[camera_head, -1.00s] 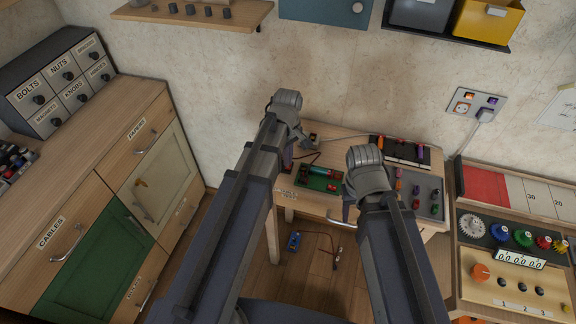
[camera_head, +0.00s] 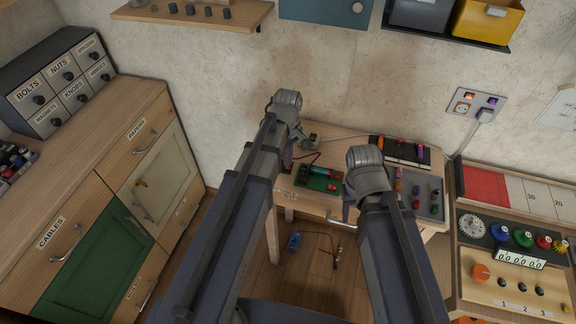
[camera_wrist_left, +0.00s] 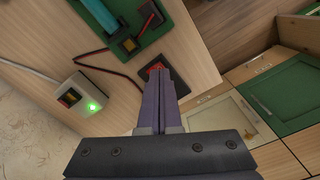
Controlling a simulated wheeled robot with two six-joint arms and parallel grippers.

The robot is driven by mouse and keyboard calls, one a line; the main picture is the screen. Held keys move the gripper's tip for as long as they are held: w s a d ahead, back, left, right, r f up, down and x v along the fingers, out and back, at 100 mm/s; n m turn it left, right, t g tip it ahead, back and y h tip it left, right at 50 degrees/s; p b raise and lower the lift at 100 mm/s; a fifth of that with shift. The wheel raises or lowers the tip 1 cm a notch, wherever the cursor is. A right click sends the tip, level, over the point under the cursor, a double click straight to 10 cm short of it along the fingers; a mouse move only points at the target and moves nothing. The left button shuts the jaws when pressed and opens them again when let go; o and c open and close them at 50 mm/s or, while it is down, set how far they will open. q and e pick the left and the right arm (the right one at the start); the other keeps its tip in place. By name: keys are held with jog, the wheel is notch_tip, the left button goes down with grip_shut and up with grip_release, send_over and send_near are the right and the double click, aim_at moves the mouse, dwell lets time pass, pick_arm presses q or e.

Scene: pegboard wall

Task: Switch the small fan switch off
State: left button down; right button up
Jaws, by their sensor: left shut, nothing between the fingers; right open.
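In the left wrist view a small red switch (camera_wrist_left: 155,68) on a dark plate (camera_wrist_left: 179,80) is set in the wooden worktable. I cannot tell its position or whether it is the fan's switch. My left gripper (camera_wrist_left: 160,72) is shut and empty, its purple fingertips right at the red switch and partly covering it; contact is unclear. In the head view my left gripper (camera_head: 287,158) is at the worktable's left end. My right gripper (camera_head: 347,210) is open at the table's front edge, its fingers mostly hidden. No fan is clearly recognisable.
A pale box (camera_wrist_left: 82,101) with a lit green lamp and a cable stands near the left fingers. A green board (camera_head: 318,178) with a teal cylinder lies on the worktable (camera_head: 350,140), and a grey tray (camera_head: 428,190) is to its right. Wooden cabinets stand at the left.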

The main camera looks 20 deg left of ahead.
aim_at(288, 168)
pick_arm(q)
jog(key=shift+f+b, duration=0.9)
dwell(0.8)
notch_tip(288, 168, up, 7)
jog(key=p, duration=0.7)
dwell(0.4)
